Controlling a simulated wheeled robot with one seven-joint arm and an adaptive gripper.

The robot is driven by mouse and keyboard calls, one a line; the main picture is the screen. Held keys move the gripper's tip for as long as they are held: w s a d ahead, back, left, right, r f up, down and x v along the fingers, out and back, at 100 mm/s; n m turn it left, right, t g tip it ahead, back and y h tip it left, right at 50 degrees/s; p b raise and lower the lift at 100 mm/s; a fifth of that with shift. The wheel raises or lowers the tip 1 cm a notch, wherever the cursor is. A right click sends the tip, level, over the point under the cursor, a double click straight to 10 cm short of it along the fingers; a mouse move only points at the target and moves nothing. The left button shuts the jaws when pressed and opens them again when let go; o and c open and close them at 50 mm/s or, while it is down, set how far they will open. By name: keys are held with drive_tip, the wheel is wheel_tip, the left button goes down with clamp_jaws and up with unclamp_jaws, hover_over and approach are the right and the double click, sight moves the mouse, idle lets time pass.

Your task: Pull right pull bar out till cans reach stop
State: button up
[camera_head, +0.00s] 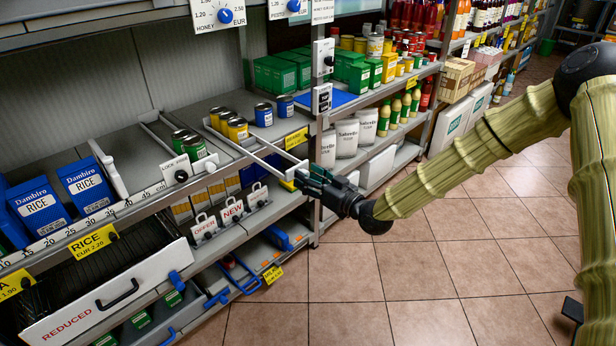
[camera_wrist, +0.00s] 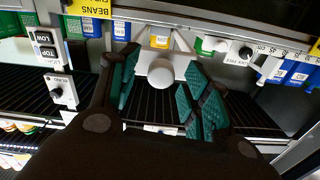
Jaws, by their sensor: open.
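The right pull bar (camera_head: 282,160) is a white frame on the shelf, its front end sticking out past the shelf edge. Yellow cans (camera_head: 237,129) stand in a row between its rails, behind the shelf edge. The left pull bar (camera_head: 178,172) has a dark knob and sits at the shelf edge with green cans (camera_head: 194,147) behind it. My gripper (camera_head: 302,177) is at the front end of the right bar. In the wrist view my gripper (camera_wrist: 157,90) is open, its teal fingers on either side of the bar's white round knob (camera_wrist: 160,73). Finger contact cannot be told.
Blue cans (camera_head: 264,115) stand just right of the right bar. A shelf post with knobbed boxes (camera_head: 322,98) rises close by my gripper. The tiled floor (camera_head: 400,270) in front is open.

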drive_tip(key=v, duration=1.1)
drive_tip(key=s+d+f+m+g+h+p, duration=0.1)
drive_tip(key=s+f+m+g+h+p, duration=0.4)
drive_tip(key=s+f, duration=1.2)
drive_tip(key=s+d+f+g+h+p, duration=0.2)
drive_tip(key=s+d, duration=0.1)
drive_tip(key=s, duration=0.5)
drive_tip(key=s+d+f+m+g+h+p, duration=0.1)
drive_tip(key=s+d+f+g+h+p, duration=0.1)
drive_tip(key=s, duration=0.6)
drive_tip(key=s+d+f+m+g+h+p, duration=0.1)
drive_tip(key=s+d+f+g+h+p, duration=0.1)
drive_tip(key=s, duration=0.7)
drive_tip(key=d+g+h, duration=0.1)
drive_tip(key=d+g, duration=0.1)
drive_tip(key=d, duration=0.1)
drive_tip(key=shift+d+f+p, duration=0.35)
drive_tip(key=shift+f, duration=0.05)
